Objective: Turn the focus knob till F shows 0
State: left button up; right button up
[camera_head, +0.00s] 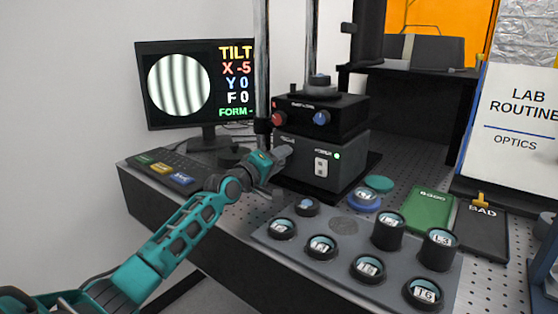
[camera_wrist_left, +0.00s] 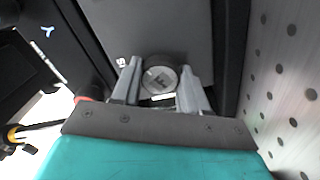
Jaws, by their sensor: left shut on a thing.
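The focus knob (camera_wrist_left: 160,78) is a round dark knob with a pale face marked F, on the front of the grey instrument box (camera_head: 322,152). My left gripper (camera_wrist_left: 160,84) is shut on it, with one finger on each side. In the head view my left gripper (camera_head: 280,154) hides the knob at the box's left side. The monitor (camera_head: 195,92) reads X -5, Y 0, F 0 and FORM -. Its round picture shows dark, nearly vertical, slightly curved fringes. My right gripper is not in view.
A red knob (camera_head: 278,118) and a blue knob (camera_head: 321,118) sit on the upper black unit, above my gripper. A grey tray (camera_head: 310,254) with several labelled round pieces stands in front. A green pad (camera_head: 430,209) and a black BAD pad (camera_head: 481,228) lie to the right.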

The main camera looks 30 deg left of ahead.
pick_arm(q)
jog(key=o, duration=1.1)
jog(key=shift+c, duration=0.2)
jog(key=shift+s, duration=0.15)
jog(key=s, duration=0.4)
jog(key=s+p, duration=0.1)
jog(key=s, duration=0.3)
jog(key=s+a, duration=0.1)
jog(key=s, duration=0.3)
jog(key=shift+s, duration=0.3)
dwell(0.7)
